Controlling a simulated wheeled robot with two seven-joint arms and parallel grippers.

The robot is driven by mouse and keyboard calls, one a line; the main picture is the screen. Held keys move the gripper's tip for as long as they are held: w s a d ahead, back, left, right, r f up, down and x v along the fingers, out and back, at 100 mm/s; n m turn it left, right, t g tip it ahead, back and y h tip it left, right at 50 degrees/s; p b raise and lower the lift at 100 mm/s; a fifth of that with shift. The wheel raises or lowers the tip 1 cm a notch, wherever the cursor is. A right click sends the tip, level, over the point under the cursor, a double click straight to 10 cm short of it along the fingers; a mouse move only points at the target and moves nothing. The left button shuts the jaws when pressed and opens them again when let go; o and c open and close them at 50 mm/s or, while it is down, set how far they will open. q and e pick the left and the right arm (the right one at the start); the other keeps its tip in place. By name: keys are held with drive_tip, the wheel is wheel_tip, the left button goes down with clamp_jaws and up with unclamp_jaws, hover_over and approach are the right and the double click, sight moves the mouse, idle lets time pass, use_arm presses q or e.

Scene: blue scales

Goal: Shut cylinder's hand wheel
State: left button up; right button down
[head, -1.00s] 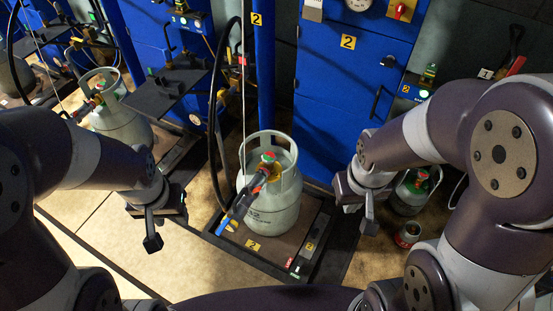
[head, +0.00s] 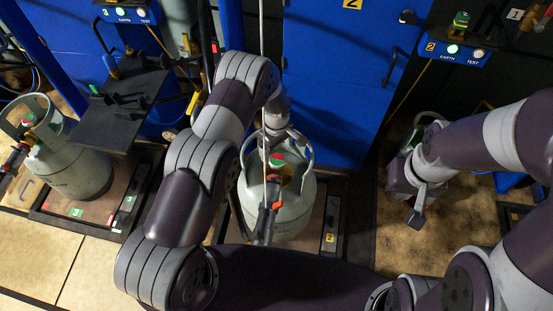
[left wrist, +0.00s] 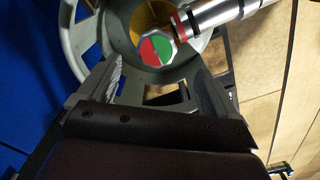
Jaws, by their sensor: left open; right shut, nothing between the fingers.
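The grey-green cylinder (head: 298,212) stands upright on the middle scale, with a collar around its top. Its red and green hand wheel (head: 276,160) sits inside the collar. In the left wrist view the hand wheel (left wrist: 157,48) shows whole, just beyond my open left fingers, with nothing between them. In the head view my left gripper (head: 278,141) is over the cylinder's collar at the back, partly hidden by my own arm. A hose coupling (left wrist: 208,16) with a red ring joins the valve beside the wheel. My right gripper (head: 418,206) is shut and empty, to the right.
Another cylinder (head: 72,168) stands on a scale at the left, near a dark shelf (head: 120,105). Blue cabinets (head: 335,90) stand close behind the middle cylinder. Floor at front left is clear.

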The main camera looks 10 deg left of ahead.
sight(276, 159)
use_arm(q)
drive_tip(key=f, duration=0.3)
drive_tip(key=w+f, duration=0.1)
drive_tip(key=f, duration=0.1)
drive_tip(key=shift+a+f, duration=0.1)
drive_tip(key=shift+f, duration=0.2)
drive_tip(key=shift+s+f, duration=0.2)
drive_tip(key=shift+f, duration=0.15)
drive_tip(key=shift+w+f, duration=0.1)
drive_tip(key=shift+f, duration=0.05)
use_arm(e)
drive_tip(key=shift+w+a+f, duration=0.1)
drive_tip(key=shift+w+f, duration=0.05)
drive_tip(key=shift+w, duration=0.1)
use_arm(q)
drive_tip(key=c, duration=1)
drive_tip(key=shift+c, duration=0.2)
drive_tip(key=shift+b, duration=0.3)
use_arm(e)
drive_tip(key=shift+f, duration=0.15)
